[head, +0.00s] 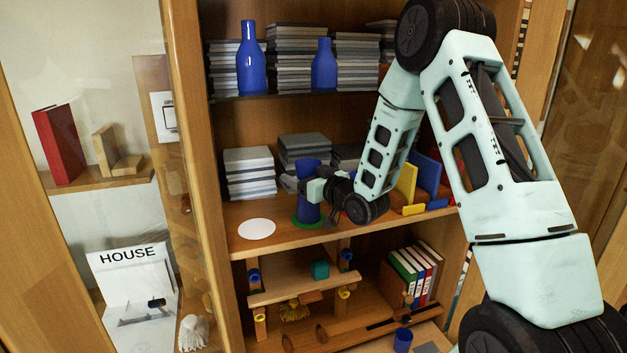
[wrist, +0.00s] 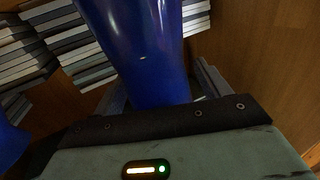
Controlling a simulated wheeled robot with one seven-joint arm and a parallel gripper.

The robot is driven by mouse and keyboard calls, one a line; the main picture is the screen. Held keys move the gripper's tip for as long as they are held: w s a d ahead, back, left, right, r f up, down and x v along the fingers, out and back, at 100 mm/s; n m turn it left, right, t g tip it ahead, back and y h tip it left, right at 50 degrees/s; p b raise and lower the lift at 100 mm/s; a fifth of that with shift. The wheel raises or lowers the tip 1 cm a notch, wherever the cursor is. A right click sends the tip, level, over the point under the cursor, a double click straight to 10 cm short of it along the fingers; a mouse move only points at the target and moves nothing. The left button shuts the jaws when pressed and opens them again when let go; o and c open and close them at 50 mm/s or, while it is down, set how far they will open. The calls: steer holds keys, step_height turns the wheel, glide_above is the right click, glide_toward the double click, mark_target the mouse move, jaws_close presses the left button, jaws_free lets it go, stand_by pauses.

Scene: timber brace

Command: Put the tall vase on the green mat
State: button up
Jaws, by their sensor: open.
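The tall blue vase (head: 308,208) stands upright on the middle shelf, with its base over the green mat (head: 310,226); the mat's rim shows around the base. Whether the base touches the mat fully is hard to tell. My gripper (head: 311,189) is open at the vase's mid-height, reaching in from the right. In the wrist view the vase (wrist: 145,50) rises large and close in front of my gripper, and its base is hidden. The fingertips are hard to make out, so I cannot tell whether they touch the vase.
A white round mat (head: 257,229) lies bare to the left. Stacked books (head: 250,172) stand behind. Yellow (head: 405,184) and blue (head: 429,174) boards are right of my wrist. Two blue bottles (head: 251,70) (head: 323,70) stand on the shelf above. Another blue thing (wrist: 10,145) shows at left.

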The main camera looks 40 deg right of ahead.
steer(key=s+d+b, duration=0.1)
steer(key=s+b, duration=0.8)
steer(key=s, duration=0.3)
steer(key=shift+d, duration=0.2)
steer(key=shift+r, duration=0.1)
steer(key=s+a+f+n+g, duration=0.15)
steer(key=a+f+g, duration=0.35)
steer(key=a, duration=0.5)
steer(key=s+a+f+n+g, duration=0.1)
steer(key=s+a+f+g, duration=0.25)
steer(key=a, duration=0.65)
steer(key=s+a+f+n+g, duration=0.1)
steer(key=s+a+g, duration=0.2)
steer(key=s, duration=0.4)
steer(key=s+a+f+n+g, duration=0.1)
steer(key=s+a+g, duration=0.2)
steer(key=s, duration=0.5)
steer(key=s+a+f+n+g+h, duration=0.1)
steer(key=s+a+n+g, duration=0.1)
steer(key=s, duration=0.5)
steer(key=shift+s+a+g, duration=0.35)
steer(key=shift+a+g, duration=0.4)
steer(key=shift+a, duration=0.05)
